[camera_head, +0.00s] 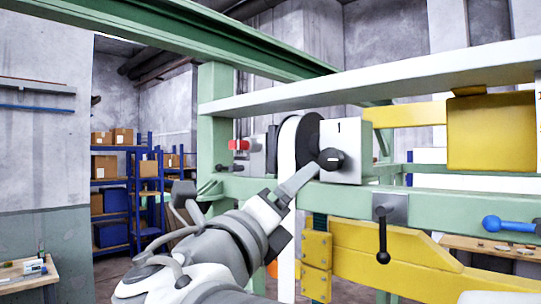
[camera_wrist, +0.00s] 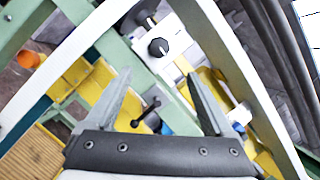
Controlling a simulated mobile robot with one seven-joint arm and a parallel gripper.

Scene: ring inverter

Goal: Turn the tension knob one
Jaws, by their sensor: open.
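The tension knob one is a round black knob (camera_head: 331,158) on the front of a white box (camera_head: 350,140) marked "1". It also shows in the wrist view (camera_wrist: 158,47), above and beyond the fingertips and roughly centred between their lines. My gripper (camera_head: 312,172) reaches up from the lower left in the head view, its tips close to the knob's lower left. In the wrist view my gripper (camera_wrist: 158,77) has its two grey fingers wide apart with nothing between the tips. The knob appears apart from the fingers; the exact gap is hard to tell.
A white belt (camera_head: 288,150) runs beside the box. A black lever (camera_head: 382,235) hangs below right, and a blue handle (camera_head: 508,224) lies farther right. A long white beam (camera_head: 400,82) crosses above. A red knob (camera_head: 238,145) and another black knob (camera_head: 222,168) are at left.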

